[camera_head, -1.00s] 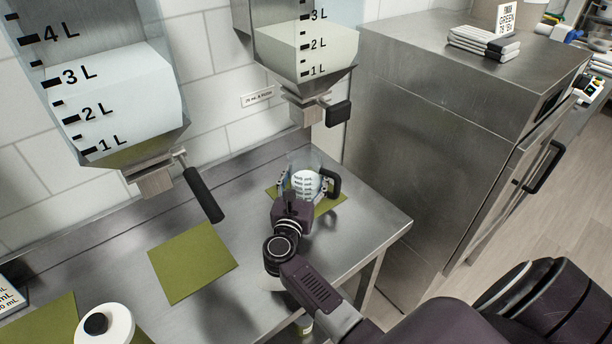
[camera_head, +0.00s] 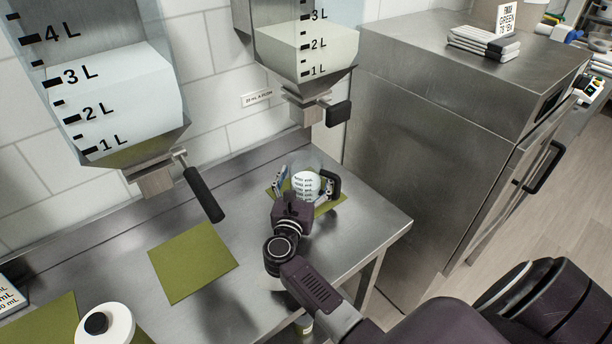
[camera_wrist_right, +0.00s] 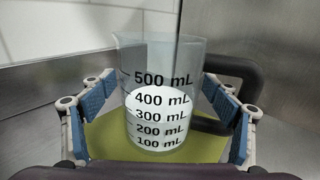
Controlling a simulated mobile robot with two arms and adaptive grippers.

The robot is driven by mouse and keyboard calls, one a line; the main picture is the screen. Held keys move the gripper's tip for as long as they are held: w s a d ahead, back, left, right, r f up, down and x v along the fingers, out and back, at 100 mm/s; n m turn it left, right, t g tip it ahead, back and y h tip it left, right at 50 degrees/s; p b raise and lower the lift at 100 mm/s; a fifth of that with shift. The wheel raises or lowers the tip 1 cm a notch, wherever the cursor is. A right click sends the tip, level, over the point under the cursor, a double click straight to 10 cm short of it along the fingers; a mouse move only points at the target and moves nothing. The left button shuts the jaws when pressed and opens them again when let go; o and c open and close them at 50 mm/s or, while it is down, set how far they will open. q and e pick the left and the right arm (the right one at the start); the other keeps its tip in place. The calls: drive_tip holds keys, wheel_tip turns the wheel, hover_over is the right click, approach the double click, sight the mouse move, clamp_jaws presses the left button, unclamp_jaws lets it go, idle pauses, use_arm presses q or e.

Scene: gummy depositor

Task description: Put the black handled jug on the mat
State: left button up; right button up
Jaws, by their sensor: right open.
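The jug (camera_head: 306,184) is clear, with black mL marks, a black handle and white contents up to about the 400 mL mark. It stands upright on the green mat (camera_head: 328,206) under the right-hand dispenser; the mat also shows in the right wrist view (camera_wrist_right: 106,140). My right gripper (camera_head: 305,189) is open, with its blue-padded fingers on either side of the jug. In the right wrist view the jug (camera_wrist_right: 163,60) is between the spread fingers, and its handle (camera_wrist_right: 235,70) passes behind the right finger. My left gripper is out of view.
Two dispensers with black levers hang above the steel table; the left lever (camera_head: 203,194) hangs low. An empty green mat (camera_head: 193,262) lies left of the gripper. A white round object (camera_head: 106,325) is at the lower left. A steel cabinet (camera_head: 430,150) stands right.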

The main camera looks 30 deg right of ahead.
drive_tip(key=b+v, duration=0.3)
drive_tip(key=v, duration=0.8)
drive_tip(key=shift+a, duration=0.1)
drive_tip(key=shift+s+a+r, duration=0.1)
drive_tip(key=shift+s+a, duration=0.2)
drive_tip(key=shift+s, duration=0.05)
